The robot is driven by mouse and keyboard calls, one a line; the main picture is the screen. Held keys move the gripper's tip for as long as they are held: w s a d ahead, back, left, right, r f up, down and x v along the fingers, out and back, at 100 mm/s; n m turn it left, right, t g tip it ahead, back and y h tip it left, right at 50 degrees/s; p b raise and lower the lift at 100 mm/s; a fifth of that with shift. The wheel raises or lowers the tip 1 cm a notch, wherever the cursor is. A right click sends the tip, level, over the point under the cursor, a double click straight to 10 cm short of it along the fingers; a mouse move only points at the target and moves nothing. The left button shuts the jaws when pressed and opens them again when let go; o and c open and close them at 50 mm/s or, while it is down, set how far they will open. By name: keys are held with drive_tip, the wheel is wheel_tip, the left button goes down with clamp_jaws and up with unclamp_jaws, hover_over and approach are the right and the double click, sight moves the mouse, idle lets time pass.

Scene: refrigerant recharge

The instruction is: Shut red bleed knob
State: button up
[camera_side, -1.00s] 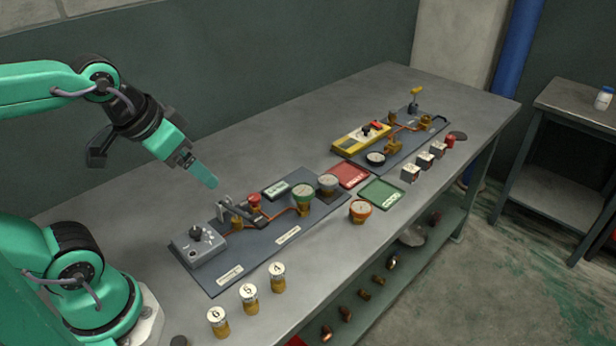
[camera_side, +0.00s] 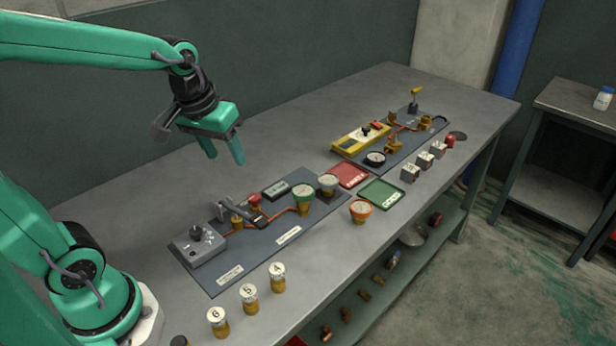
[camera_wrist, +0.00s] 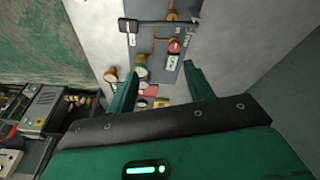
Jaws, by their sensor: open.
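The red bleed knob (camera_side: 254,199) sits on the near dark panel (camera_side: 222,275), beside a black lever and copper piping. It also shows in the wrist view as a red knob (camera_wrist: 174,46), beyond the fingertips. My gripper (camera_side: 226,160) is open and empty, pointing down, well above the panel and a little up and left of the knob in the side view. In the wrist view its two fingers (camera_wrist: 160,68) are spread apart. No finger touches the knob.
Close to the knob stand a black lever (camera_side: 262,217), a green-rimmed gauge (camera_side: 303,194) and a grey dial box (camera_side: 197,243). Red (camera_side: 349,176) and green (camera_side: 381,192) trays lie to the right. Numbered cylinders (camera_side: 248,294) stand along the front edge. The table behind the panel is clear.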

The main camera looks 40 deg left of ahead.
sight(254, 197)
drive_tip(key=w+a+f+n+g, duration=0.1)
drive_tip(key=w+f, duration=0.2)
drive_tip(key=w+a+f+n+g, duration=0.1)
drive_tip(key=w+a+f+n, duration=0.1)
drive_tip(key=w+f, duration=0.1)
drive_tip(key=w+a+f+n+g, duration=0.1)
drive_tip(key=w+a+f+n, duration=0.1)
drive_tip(key=f, duration=0.3)
drive_tip(key=shift+w, duration=0.5)
drive_tip(key=shift+f, duration=3.85)
drive_tip(key=c, duration=1)
